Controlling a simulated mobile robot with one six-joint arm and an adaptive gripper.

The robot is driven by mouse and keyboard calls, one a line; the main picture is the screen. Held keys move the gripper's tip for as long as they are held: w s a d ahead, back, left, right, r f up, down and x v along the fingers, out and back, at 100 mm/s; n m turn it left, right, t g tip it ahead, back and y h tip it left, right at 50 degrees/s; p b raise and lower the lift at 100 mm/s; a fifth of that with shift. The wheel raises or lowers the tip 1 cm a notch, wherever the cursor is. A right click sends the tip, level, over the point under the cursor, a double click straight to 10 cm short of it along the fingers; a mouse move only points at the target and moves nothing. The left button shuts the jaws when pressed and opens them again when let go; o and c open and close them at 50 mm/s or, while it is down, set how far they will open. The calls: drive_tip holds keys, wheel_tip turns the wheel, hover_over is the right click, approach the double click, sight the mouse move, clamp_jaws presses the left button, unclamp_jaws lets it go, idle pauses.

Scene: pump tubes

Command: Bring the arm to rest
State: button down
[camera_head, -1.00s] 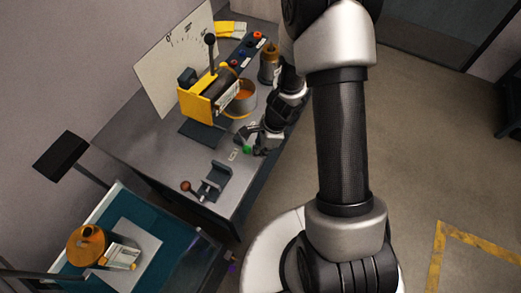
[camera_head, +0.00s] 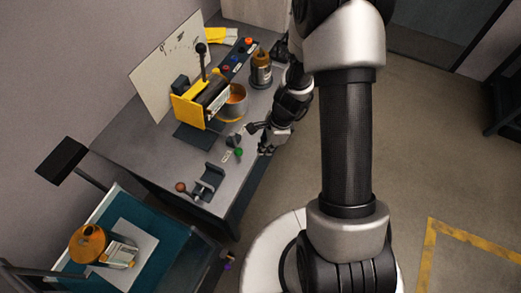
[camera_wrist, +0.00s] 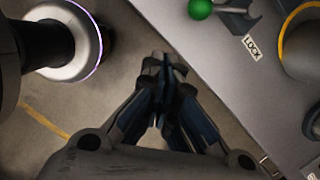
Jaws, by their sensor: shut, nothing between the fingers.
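My gripper (camera_head: 265,150) hangs at the right edge of the grey bench, at the end of my bent arm. In the wrist view, its dark fingers (camera_wrist: 160,65) are closed together with nothing between them. They appear over the floor just beyond the bench edge. A green ball knob (camera_head: 239,153) is close to the left of the gripper, apart from it. The knob also shows at the top of the wrist view (camera_wrist: 199,9), near a "LOCK" label (camera_wrist: 252,45). My upper arm hides part of the forearm in the head view.
The bench (camera_head: 140,145) carries a yellow pump unit (camera_head: 190,110), a metal cup (camera_head: 233,105), a brown-topped bottle (camera_head: 261,70) and a dark cradle (camera_head: 208,183) with a red-brown knob. A teal cart (camera_head: 180,235) stands at lower left. Open floor lies right.

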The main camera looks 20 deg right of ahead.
drive_tip(key=v, duration=0.1)
drive_tip(key=p+v, duration=0.1)
drive_tip(key=v, duration=0.2)
drive_tip(key=shift+s+r, duration=0.25)
drive_tip(key=shift+s, duration=0.05)
drive_tip(key=s+a+r+n+t, duration=0.15)
drive_tip(key=r+n, duration=0.35)
drive_tip(key=r, duration=0.5)
drive_tip(key=s+a+r+n, duration=0.2)
drive_tip(key=r+n, duration=0.3)
drive_tip(key=r, duration=0.5)
drive_tip(key=s+r+n+t+h, duration=0.2)
drive_tip(key=s+r+n, duration=0.8)
drive_tip(key=s, duration=0.3)
drive_tip(key=shift+d+r+t+h, duration=0.15)
drive_tip(key=shift+d+t+h, duration=0.2)
drive_tip(key=shift+h, duration=0.05)
